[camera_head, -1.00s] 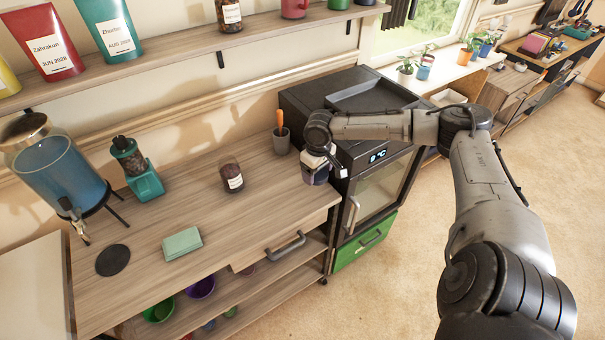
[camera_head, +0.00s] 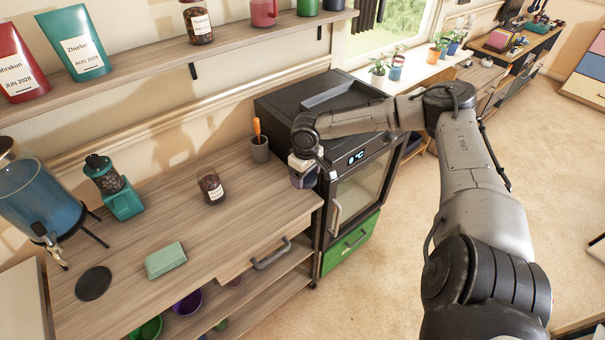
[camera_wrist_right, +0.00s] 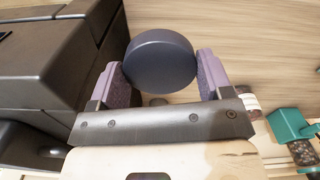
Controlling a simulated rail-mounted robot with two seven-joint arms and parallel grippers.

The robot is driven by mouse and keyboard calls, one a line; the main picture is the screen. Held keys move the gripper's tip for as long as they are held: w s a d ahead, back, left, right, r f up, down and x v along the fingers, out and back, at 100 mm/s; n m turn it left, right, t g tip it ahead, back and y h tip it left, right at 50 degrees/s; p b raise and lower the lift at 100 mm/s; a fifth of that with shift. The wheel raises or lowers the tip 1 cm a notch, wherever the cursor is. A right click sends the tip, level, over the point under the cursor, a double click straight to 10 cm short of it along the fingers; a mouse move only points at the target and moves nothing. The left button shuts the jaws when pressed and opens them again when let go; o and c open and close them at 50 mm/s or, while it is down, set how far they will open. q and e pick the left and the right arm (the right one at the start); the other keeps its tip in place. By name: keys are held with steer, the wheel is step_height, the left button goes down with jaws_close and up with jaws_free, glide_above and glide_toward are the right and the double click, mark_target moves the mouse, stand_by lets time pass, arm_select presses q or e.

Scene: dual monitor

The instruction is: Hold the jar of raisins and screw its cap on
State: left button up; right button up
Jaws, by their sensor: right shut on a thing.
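The glass jar of raisins (camera_head: 211,187) stands upright on the wooden counter, with dark contents and a white label. I see no cap on it. Part of it shows at the right of the right wrist view (camera_wrist_right: 250,103), beside the gripper. My right gripper (camera_head: 303,177) is above the counter's right end, apart from the jar and to its right. In the right wrist view, its purple-grey fingers are shut on a dark round cap (camera_wrist_right: 160,62), one on each side. In the head view, the cap cannot be made out clearly. My left gripper is not in view.
A black oven-like appliance (camera_head: 300,104) stands close to the right gripper. A grey cup (camera_head: 260,151) holds an orange-handled tool behind the jar. A teal grinder (camera_head: 118,190), green block (camera_head: 166,260), black disc (camera_head: 94,283) and blue dispenser (camera_head: 40,200) stand left. Counter around the jar is clear.

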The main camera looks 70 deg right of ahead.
steer(key=w+a+r+n, duration=0.1)
steer(key=w+a, duration=0.3)
steer(key=a, duration=0.6)
steer(key=w+a+r, duration=0.1)
steer(key=w+a, duration=0.3)
steer(key=a, duration=0.7)
steer(key=w+a+r+n, duration=0.1)
steer(key=w+a+r, duration=0.1)
steer(key=a+r, duration=0.3)
steer(key=w+a+r+n, duration=0.1)
steer(key=a+r, duration=0.5)
steer(key=a, duration=0.6)
steer(key=shift+w+r+n, duration=0.25)
steer(key=shift+w+n, duration=0.15)
steer(key=shift+d, duration=0.15)
